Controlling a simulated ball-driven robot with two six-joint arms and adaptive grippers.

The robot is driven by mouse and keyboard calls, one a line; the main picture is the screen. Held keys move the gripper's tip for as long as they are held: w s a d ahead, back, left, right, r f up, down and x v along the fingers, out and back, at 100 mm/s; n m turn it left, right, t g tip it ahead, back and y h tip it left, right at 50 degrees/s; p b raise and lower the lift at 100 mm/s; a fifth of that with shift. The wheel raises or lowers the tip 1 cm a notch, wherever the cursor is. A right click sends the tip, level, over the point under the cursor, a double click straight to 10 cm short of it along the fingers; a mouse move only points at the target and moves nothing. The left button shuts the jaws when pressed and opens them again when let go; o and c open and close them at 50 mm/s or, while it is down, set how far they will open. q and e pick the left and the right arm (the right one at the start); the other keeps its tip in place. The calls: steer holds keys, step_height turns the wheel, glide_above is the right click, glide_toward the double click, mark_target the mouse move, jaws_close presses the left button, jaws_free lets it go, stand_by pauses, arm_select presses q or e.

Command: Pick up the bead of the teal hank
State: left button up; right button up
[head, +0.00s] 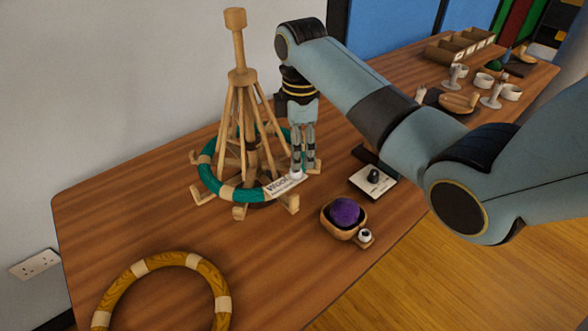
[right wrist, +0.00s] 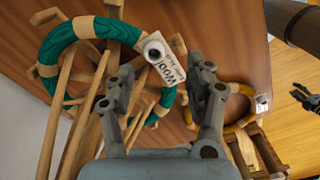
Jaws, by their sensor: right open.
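The teal hank (head: 210,180) hangs as a ring around the wooden stand (head: 237,78), tied with pale bands. Its white bead (head: 297,175) sits at the right front of the ring, beside a paper label reading "Wool" (head: 281,185). In the right wrist view the bead (right wrist: 155,51) shows a dark centre, just beyond the fingertips, with the teal hank (right wrist: 95,27) behind. My right gripper (head: 304,167) points down at the bead, open and empty; its fingers (right wrist: 158,72) straddle the line to the bead. A dark claw at the right wrist view's edge may be my left gripper (right wrist: 307,96).
A yellow-brown ring (head: 187,261) lies at the front left. A wooden bowl (head: 345,229) with a purple ball (head: 344,211) and a white pad with a dark knob (head: 374,177) are to the right. Stand legs spread below the hank. Cups and a divided box are far back.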

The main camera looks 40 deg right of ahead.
mark_target(295, 172)
steer(key=shift+f, duration=0.4)
steer(key=shift+w+f, duration=0.15)
steer(key=shift+f, duration=0.2)
steer(key=f, duration=0.4)
steer(key=shift+w+a+f, duration=0.15)
steer(key=shift+w+f, duration=0.1)
steer(key=shift+w, duration=0.15)
steer(key=shift+f, duration=0.1)
steer(key=c, duration=0.4)
arm_select(q)
steer(key=shift+w+r, duration=0.1)
steer(key=shift+w, duration=0.35)
arm_select(e)
steer(key=c, duration=0.3)
